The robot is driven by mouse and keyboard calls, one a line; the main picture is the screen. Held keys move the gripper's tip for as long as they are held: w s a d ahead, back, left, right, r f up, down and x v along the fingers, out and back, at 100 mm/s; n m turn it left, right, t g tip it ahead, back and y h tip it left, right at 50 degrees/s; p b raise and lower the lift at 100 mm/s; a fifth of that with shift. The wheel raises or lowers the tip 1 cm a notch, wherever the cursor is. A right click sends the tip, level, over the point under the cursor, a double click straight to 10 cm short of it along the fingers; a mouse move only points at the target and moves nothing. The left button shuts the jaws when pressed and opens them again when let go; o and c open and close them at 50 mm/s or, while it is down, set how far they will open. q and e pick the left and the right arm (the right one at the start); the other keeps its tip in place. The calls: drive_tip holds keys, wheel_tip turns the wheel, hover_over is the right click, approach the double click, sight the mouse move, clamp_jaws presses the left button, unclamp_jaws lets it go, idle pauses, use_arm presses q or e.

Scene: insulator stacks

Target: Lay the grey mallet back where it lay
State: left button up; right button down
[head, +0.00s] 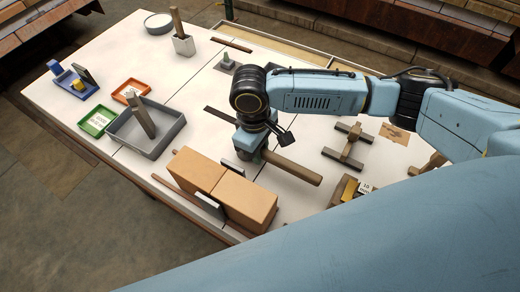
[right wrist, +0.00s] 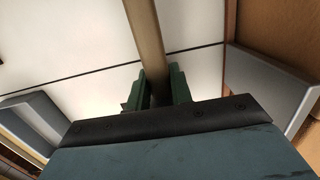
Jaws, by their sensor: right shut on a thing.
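My right gripper (head: 250,150) is shut on the mallet's brown handle (head: 292,168), above the white table. The free end of the handle points to the lower right in the head view. In the right wrist view the handle (right wrist: 146,38) runs up and away between the two green fingers (right wrist: 160,88). The mallet's grey head cannot be made out; it seems hidden by the gripper or wrist. I cannot tell how high the mallet is above the table. My left gripper is not in view.
Cardboard boxes (head: 247,200) stand close in front of the gripper. A grey tray (head: 168,140) with a leaning bar is to the left, beside green (head: 97,121) and orange (head: 130,90) trays.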

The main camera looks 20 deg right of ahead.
drive_tip(key=shift+f, duration=0.5)
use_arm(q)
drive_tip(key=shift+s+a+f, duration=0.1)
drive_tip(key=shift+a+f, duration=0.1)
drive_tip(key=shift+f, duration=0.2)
use_arm(e)
drive_tip(key=c, duration=1.3)
unclamp_jaws()
drive_tip(key=shift+f, duration=0.1)
drive_tip(key=shift+o, duration=0.2)
drive_tip(key=shift+r, duration=0.35)
drive_tip(key=r+p, duration=0.1)
drive_tip(key=r, duration=0.2)
drive_tip(key=a+r+p, duration=0.1)
drive_tip(key=r, duration=0.3)
drive_tip(key=w+r+p, duration=0.1)
drive_tip(key=r, duration=0.3)
drive_tip(key=shift+a+r+p, duration=0.15)
drive_tip(key=shift+a+p, duration=0.1)
drive_tip(key=shift+p, duration=0.05)
drive_tip(key=shift+r, duration=0.45)
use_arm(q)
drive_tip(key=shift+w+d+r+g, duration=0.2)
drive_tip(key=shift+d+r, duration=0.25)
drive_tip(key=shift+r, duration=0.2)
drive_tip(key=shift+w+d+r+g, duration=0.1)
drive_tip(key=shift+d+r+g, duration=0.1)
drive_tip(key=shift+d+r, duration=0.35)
